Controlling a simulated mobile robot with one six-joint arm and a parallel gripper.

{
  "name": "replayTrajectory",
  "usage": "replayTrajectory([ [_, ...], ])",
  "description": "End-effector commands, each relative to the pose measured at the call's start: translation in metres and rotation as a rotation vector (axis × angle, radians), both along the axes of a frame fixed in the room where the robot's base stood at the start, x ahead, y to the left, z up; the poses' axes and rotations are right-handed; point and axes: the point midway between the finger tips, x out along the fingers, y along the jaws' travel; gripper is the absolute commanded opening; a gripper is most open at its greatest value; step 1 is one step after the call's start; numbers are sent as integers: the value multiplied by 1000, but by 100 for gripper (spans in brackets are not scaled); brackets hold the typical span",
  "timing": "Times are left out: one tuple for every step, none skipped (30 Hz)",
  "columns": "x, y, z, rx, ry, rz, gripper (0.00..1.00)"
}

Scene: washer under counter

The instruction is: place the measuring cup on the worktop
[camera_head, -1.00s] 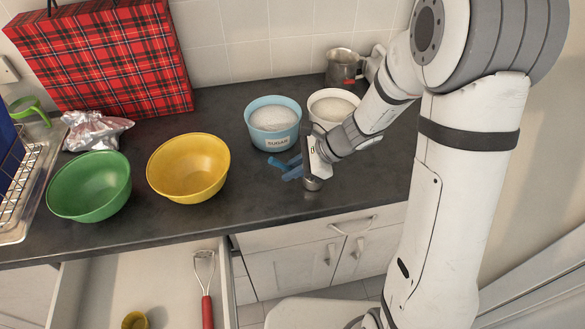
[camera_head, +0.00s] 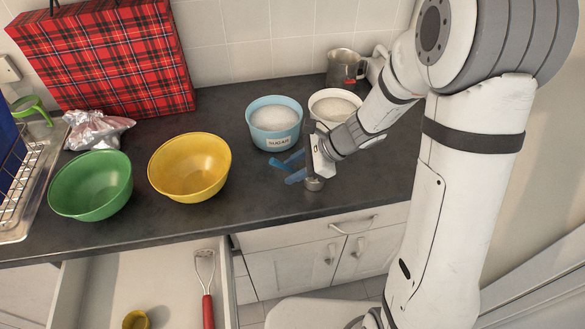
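A small metal measuring cup (camera_head: 314,184) is at the front middle of the worktop (camera_head: 245,208), directly below my gripper. A blue piece (camera_head: 295,177) shows just left of the cup and could be its handle; I cannot tell if it is joined to it. My gripper (camera_head: 311,174) points down at the cup, its tips right at or just above it. My gripper's own body hides part of the fingers, so I cannot tell whether they grip the cup. The cup looks at worktop height, but contact is too small to make out.
A second blue piece (camera_head: 279,164) lies beside the blue sugar tub (camera_head: 273,140). A white tub (camera_head: 320,121) and a metal jug (camera_head: 345,66) stand behind my gripper. Yellow (camera_head: 190,190) and green bowls (camera_head: 90,200) stand left. An open drawer (camera_head: 165,270) juts out below.

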Motion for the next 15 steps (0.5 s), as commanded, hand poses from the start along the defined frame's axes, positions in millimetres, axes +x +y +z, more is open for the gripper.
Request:
replayTrajectory([
  [2, -7, 6, 1, -4, -6, 35],
  [2, -11, 11, 1, -6, -4, 35],
  [2, -17, 16, 1, -6, -6, 35],
  [2, -22, 21, 0, -5, -7, 35],
  [2, -26, 26, 2, -7, -6, 35],
  [2, -33, 32, 1, -7, -7, 35],
  [2, -38, 37, 1, -6, -6, 35],
  [2, -43, 41, 0, -6, -7, 35],
  [2, -49, 47, 1, -5, -6, 35],
  [2, -53, 51, 1, -6, -6, 35],
  [2, -58, 55, 0, -6, -6, 35],
  [1, -62, 60, -1, -4, -6, 35],
  [2, -66, 63, -1, -4, -6, 35],
  [2, -69, 67, 0, -5, -5, 35],
  [2, -72, 70, 0, -4, -4, 35],
])
